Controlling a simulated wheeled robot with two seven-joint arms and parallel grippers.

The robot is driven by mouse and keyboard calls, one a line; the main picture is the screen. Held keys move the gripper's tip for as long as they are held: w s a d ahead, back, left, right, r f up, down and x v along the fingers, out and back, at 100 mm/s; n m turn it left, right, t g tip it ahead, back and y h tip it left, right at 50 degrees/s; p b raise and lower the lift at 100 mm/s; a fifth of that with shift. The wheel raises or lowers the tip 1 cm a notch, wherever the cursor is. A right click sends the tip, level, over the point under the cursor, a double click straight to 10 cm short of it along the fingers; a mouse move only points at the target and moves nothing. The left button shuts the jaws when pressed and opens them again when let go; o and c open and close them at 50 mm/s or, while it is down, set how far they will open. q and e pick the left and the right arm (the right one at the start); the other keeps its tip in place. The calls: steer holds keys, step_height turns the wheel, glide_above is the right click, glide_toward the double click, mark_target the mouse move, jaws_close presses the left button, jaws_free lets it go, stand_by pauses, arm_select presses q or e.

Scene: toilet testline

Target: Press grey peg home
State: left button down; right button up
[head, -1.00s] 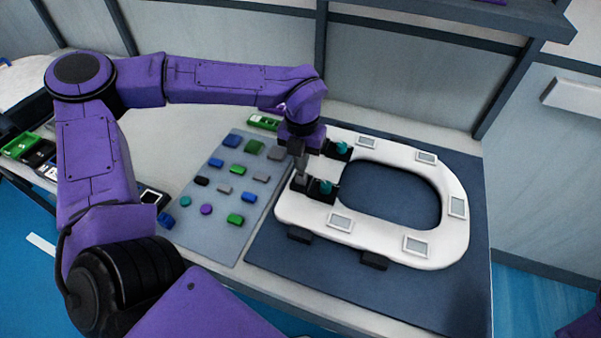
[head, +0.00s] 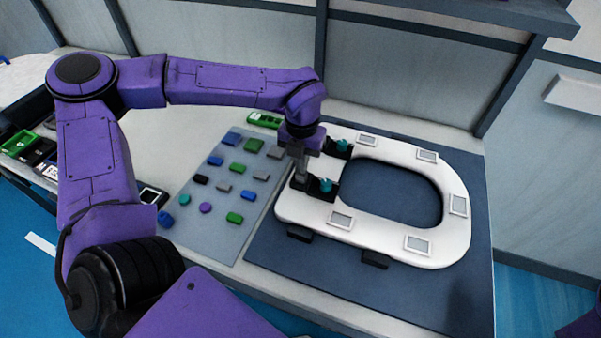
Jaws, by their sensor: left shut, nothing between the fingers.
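The white toilet seat (head: 462,236) lies flat on a dark blue mat (head: 470,290). At its left end are two black hinge blocks, each with a teal piece: a near one (head: 327,195) and a far one (head: 346,154). My left gripper (head: 301,172) is shut and points down over the left part of the near hinge block. Its fingertips are at or just above the grey peg there. The peg is mostly hidden behind the fingers, so I cannot tell whether they touch or how deep it sits. My right gripper is out of view.
A grey-blue board (head: 212,243) with several coloured pieces in rows lies left of the seat. A green case (head: 264,120) lies behind it. A wall stands behind the table, with a dark shelf (head: 470,12) above. The mat's front right is clear.

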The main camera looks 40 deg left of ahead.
arm_select(q)
steer(key=shift+f, duration=0.45)
stand_by(0.5)
step_height(320, 180, up, 8)
steer(key=p, duration=0.7)
stand_by(0.3)
